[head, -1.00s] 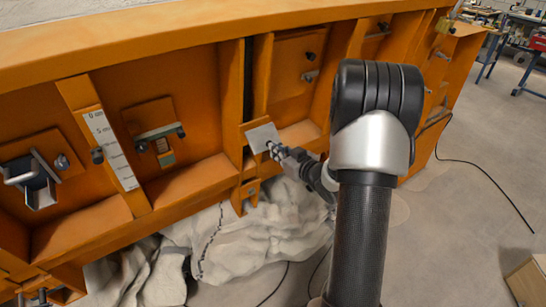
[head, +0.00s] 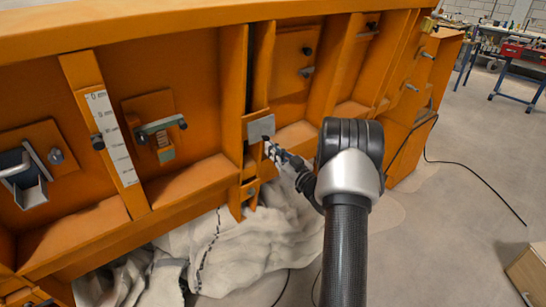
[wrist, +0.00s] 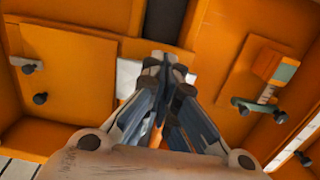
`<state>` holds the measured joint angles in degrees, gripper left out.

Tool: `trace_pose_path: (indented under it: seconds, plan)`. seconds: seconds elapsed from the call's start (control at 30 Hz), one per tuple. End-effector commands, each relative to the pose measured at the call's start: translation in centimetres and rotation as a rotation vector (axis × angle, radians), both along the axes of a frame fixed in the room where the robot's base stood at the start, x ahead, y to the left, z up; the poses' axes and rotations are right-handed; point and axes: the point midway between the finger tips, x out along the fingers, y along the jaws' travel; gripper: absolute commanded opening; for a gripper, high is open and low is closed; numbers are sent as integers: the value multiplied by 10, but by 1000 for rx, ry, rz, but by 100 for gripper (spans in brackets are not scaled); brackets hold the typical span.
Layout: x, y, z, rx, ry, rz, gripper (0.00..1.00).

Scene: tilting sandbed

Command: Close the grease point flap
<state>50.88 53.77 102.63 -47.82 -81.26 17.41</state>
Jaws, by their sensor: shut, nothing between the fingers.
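A small light grey square plate (head: 261,128), which looks like the grease point flap, sits on an orange bracket on the upright of the orange frame. Its hinge is not clear, and I cannot tell whether it is fully closed. In the wrist view a pale plate (wrist: 127,78) shows behind the fingers, mostly hidden by them. My gripper (head: 268,149) is shut and empty, with its fingertips at the lower right of the plate. I cannot tell whether they touch it. The gripper (wrist: 168,64) also shows in the wrist view, fingers together.
The orange frame (head: 190,190) has ribs and bays around the plate. A spring latch (head: 162,135), a scale strip (head: 110,135) and a grey bracket (head: 24,178) are to the left. Crumpled pale cloth (head: 235,240) lies below. The floor at right is open, with a black cable (head: 485,180).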

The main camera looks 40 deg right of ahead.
Motion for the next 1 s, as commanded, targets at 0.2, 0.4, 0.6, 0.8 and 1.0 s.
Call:
trace_pose_path:
  seconds: [0.2, 0.4, 0.6, 0.8, 1.0]
  plan:
    - [11, 0, -7, -5, -103, 2, 0]
    - [15, -1, -7, -8, -148, 0, 0]
    - [16, -1, -7, -9, -160, 0, 0]
    - [16, -1, -7, -9, -160, 0, 0]
    - [16, 0, -7, -9, -159, 1, 0]
